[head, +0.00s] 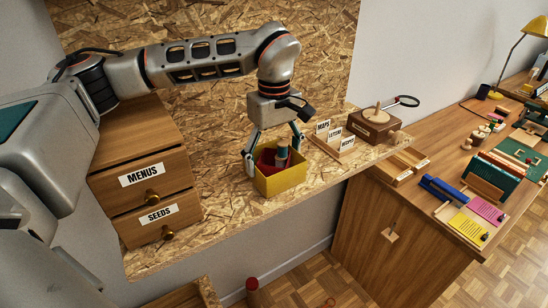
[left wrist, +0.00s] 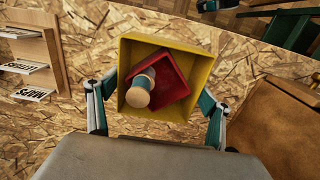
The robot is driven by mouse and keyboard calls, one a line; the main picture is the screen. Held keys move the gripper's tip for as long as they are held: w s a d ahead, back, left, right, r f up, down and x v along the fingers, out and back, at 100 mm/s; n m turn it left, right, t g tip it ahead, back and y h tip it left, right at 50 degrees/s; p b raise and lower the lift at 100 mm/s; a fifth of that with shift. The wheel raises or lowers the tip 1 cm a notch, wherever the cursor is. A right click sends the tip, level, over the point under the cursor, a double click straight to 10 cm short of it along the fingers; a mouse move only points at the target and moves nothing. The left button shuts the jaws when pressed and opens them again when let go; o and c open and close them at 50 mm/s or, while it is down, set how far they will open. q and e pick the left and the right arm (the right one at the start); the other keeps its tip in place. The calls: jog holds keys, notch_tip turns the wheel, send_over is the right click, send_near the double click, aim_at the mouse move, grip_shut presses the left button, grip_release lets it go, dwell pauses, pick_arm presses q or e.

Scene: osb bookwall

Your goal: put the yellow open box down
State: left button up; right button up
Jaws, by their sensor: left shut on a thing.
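The yellow open box (head: 281,181) is upright at the OSB shelf (head: 225,200), close to its front edge. I cannot tell whether its base touches the shelf. A red box (left wrist: 172,80) sits turned inside it, with a spool-like thing (left wrist: 140,92) with a pale round end. My left gripper (head: 274,153) comes down from above, shut on the yellow box, with one finger at each of two opposite sides. The left wrist view shows the same grip, with the yellow box (left wrist: 196,57) between the fingers. My right gripper is not in view.
Wooden drawers (head: 140,170) labelled MENUS and SEEDS stand left. A card rack (head: 334,140) and a wooden block with a magnifier (head: 377,124) stand right of the box. Bare shelf lies between drawers and box. A desk (head: 420,220) with books and cards is further right.

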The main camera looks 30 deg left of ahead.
pick_arm(q)
jog(key=o, duration=1.1)
jog(key=shift+f, duration=0.1)
notch_tip(320, 180, up, 12)
jog(key=shift+r, duration=0.15)
jog(key=shift+s, duration=0.1)
